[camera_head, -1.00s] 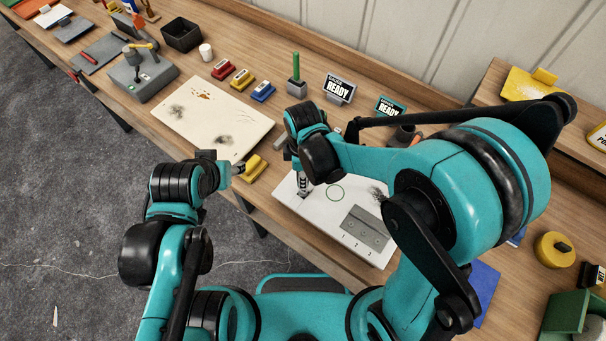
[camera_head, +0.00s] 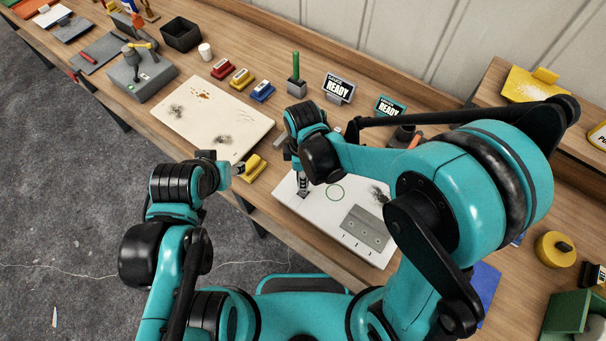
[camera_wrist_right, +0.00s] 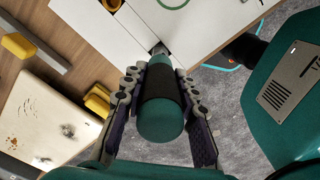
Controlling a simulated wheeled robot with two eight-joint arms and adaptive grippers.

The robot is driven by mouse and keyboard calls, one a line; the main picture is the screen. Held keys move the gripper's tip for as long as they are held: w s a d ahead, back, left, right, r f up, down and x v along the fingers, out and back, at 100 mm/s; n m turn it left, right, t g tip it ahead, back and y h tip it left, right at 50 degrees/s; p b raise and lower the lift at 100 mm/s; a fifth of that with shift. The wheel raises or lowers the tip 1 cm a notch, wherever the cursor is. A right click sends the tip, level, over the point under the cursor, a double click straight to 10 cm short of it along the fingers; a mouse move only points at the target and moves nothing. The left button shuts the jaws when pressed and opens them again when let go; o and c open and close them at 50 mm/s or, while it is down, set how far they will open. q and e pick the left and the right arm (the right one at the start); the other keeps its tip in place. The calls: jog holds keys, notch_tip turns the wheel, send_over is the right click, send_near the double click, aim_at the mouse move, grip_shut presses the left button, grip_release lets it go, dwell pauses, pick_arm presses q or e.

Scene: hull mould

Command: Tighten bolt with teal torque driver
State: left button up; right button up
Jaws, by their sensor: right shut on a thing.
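My right gripper (camera_wrist_right: 158,95) is shut on the teal torque driver (camera_wrist_right: 160,124), which has a black grip band. In the right wrist view the driver's far end meets a small dark piece (camera_wrist_right: 159,50) near the edge of the white panel (camera_wrist_right: 205,25). The bolt itself cannot be made out there. In the head view my right gripper (camera_head: 303,184) is over the left part of the white panel (camera_head: 330,215), and the driver is mostly hidden by my arm. My left gripper (camera_head: 237,170) is beside a yellow block (camera_head: 255,167); whether it grips it is unclear.
A cream board (camera_head: 212,118) with dark smudges lies left of the white panel. A grey plate (camera_head: 364,228) lies on the panel. Red (camera_head: 222,69), yellow (camera_head: 242,79) and blue (camera_head: 262,92) blocks stand behind, near a "READY" sign (camera_head: 339,89).

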jog(key=shift+f+b, duration=0.2)
jog(key=shift+b, duration=0.2)
dwell(0.8)
jog(key=shift+r, duration=0.1)
dwell(0.4)
jog(key=shift+b, duration=0.75)
dwell(1.1)
jog(key=shift+r+p, duration=0.45)
jog(key=shift+p, duration=0.05)
jog(key=shift+r+p, duration=1.75)
jog(key=shift+r, duration=0.75)
